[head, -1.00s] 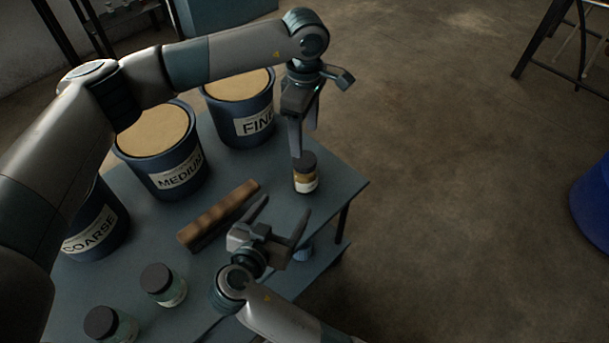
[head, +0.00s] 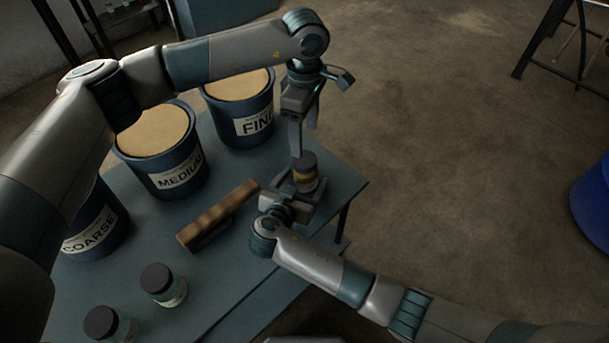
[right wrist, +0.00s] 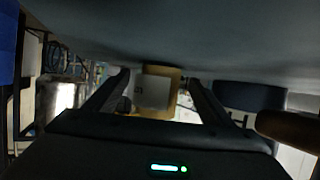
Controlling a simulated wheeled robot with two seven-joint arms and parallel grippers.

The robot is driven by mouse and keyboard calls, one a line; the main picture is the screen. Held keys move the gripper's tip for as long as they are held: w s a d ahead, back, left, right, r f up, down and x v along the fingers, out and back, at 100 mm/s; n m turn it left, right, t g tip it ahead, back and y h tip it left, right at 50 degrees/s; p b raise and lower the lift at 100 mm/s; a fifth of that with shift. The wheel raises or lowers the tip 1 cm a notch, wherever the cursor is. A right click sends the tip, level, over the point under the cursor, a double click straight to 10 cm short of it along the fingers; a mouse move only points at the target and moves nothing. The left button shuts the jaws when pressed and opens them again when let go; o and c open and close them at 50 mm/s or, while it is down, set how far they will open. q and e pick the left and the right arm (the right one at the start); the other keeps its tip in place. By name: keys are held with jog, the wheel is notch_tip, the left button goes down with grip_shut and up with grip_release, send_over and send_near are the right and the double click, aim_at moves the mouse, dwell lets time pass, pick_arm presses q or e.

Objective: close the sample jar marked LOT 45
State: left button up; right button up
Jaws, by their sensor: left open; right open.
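A small amber jar (head: 306,180) with a dark lid (head: 304,160) on top stands near the table's right corner; I cannot tell how tightly the lid sits. Its pale label also shows on the jar in the right wrist view (right wrist: 152,90), too blurred to read surely. My left gripper (head: 304,142) points down just above the lid, fingers open. My right gripper (head: 302,189) is low at the table with its open fingers on either side of the jar body; in the right wrist view the jar stands between them. Contact cannot be told.
Tubs marked COARSE (head: 93,232), MEDIUM (head: 180,176) and FINE (head: 254,122) line the table's back. A wooden block (head: 218,215) lies left of my right gripper. Two dark-lidded jars (head: 163,288) (head: 108,328) stand at the front left of the table (head: 205,295).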

aim_at(304, 159)
jog(key=shift+w+d+f, duration=0.1)
jog(key=shift+w+f, duration=0.05)
jog(key=shift+w, duration=0.25)
grip_shut()
pick_arm(q)
jog(key=n, duration=1.3)
jog(key=shift+f, duration=0.1)
jog(key=shift+f, duration=3.9)
